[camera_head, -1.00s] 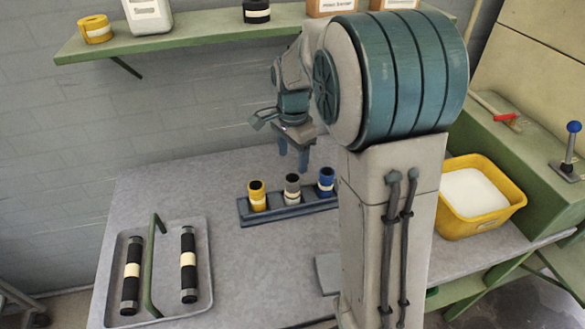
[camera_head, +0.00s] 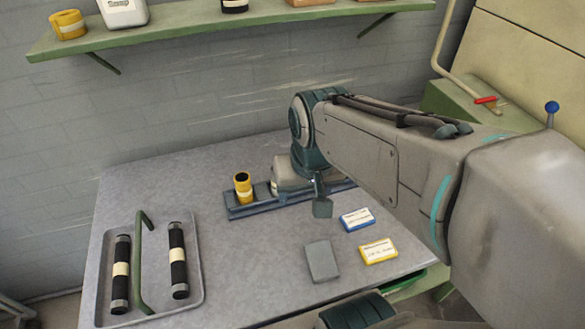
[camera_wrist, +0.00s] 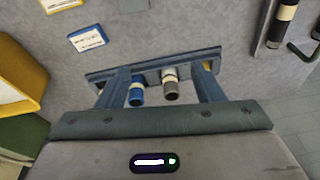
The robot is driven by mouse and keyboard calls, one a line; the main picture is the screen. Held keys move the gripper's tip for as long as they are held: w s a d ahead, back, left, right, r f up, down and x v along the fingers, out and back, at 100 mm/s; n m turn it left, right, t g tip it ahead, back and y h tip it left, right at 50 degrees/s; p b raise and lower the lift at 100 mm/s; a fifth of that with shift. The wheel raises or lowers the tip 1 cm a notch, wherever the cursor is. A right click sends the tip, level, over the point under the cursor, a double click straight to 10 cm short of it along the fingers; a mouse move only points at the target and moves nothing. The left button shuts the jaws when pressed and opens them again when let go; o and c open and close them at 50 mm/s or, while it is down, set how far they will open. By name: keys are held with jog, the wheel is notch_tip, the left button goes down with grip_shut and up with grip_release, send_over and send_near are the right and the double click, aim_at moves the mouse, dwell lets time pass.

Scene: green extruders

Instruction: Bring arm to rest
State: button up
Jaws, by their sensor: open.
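My gripper (camera_wrist: 162,88) is open, its two fingers spread wide in the wrist view. Between them show a blue spool (camera_wrist: 137,93) and a grey spool (camera_wrist: 170,85), with nothing clearly gripped. A yellow spool is partly hidden behind the right finger. The spools stand along a dark blue rack (camera_wrist: 105,76). In the head view my arm comes in from the right and bends down over the rack (camera_head: 240,211). There the yellow spool (camera_head: 243,187) stands upright just left of my wrist, which hides the other spools and my fingertips.
A tray (camera_head: 197,295) with two black rollers (camera_head: 178,262) and a green handle lies left. A grey block (camera_head: 321,262), blue card (camera_head: 357,219) and yellow card (camera_head: 378,250) lie in front. A green shelf (camera_head: 190,37) is above.

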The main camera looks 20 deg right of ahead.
jog(key=shift+s+f+n, duration=0.2)
jog(key=shift+s+n, duration=0.15)
jog(key=shift+s, duration=0.2)
jog(key=shift+s+f+n, duration=0.15)
jog(key=shift+s+n, duration=0.2)
jog(key=shift+s, duration=0.15)
jog(key=shift+c, duration=0.3)
